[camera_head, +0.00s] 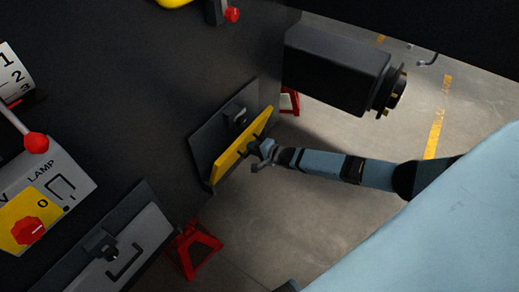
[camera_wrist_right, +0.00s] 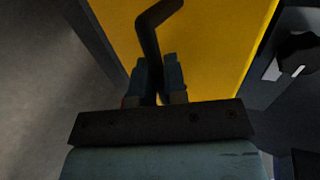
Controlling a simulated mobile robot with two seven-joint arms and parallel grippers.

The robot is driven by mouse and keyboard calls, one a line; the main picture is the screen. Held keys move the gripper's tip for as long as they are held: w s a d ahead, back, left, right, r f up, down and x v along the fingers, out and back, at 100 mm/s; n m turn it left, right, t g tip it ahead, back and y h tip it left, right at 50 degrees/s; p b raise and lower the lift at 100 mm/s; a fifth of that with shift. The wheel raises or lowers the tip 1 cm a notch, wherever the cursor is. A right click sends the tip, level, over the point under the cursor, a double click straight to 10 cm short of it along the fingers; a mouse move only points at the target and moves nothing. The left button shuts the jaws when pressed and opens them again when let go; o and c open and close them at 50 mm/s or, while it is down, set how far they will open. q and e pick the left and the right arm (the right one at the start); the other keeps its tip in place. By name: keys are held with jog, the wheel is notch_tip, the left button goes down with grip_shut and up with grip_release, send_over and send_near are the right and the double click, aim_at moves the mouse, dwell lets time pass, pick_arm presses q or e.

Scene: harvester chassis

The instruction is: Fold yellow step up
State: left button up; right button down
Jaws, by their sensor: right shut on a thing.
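The yellow step (camera_head: 227,163) is a flat yellow panel at a dark mounting plate (camera_head: 205,137) on the chassis side, near the middle of the head view. It stands at an angle to the plate; how far it is folded I cannot tell exactly. In the right wrist view the yellow step (camera_wrist_right: 215,45) fills the upper middle, with a bent black handle (camera_wrist_right: 150,35) on its face. My right gripper (camera_head: 262,151) is at the step's outer face. In the right wrist view its fingers (camera_wrist_right: 158,80) are shut on the black handle. My left gripper is not in view.
A black box with a round end (camera_head: 335,68) juts out above my right forearm. A red stand (camera_head: 194,248) is on the floor below. A lamp switch panel (camera_head: 45,200) and a grey panel with a handle (camera_head: 130,250) are at left. Open floor lies at right.

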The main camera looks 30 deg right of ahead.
aim_at(247, 140)
jog(key=w+r, duration=0.1)
jog(key=w+a+r, duration=0.1)
jog(key=w, duration=0.1)
jog(key=shift+w+a+r+b, duration=0.1)
jog(key=shift+w+a+b, duration=0.05)
jog(key=shift+w+b, duration=0.15)
jog(key=shift+w+a+r, duration=0.1)
jog(key=shift+w+a, duration=0.05)
jog(key=shift+w, duration=0.05)
jog(key=shift+w+r, duration=0.1)
jog(key=c, duration=1.5)
grip_release()
jog(key=shift+a, duration=0.1)
jog(key=shift+o, duration=0.2)
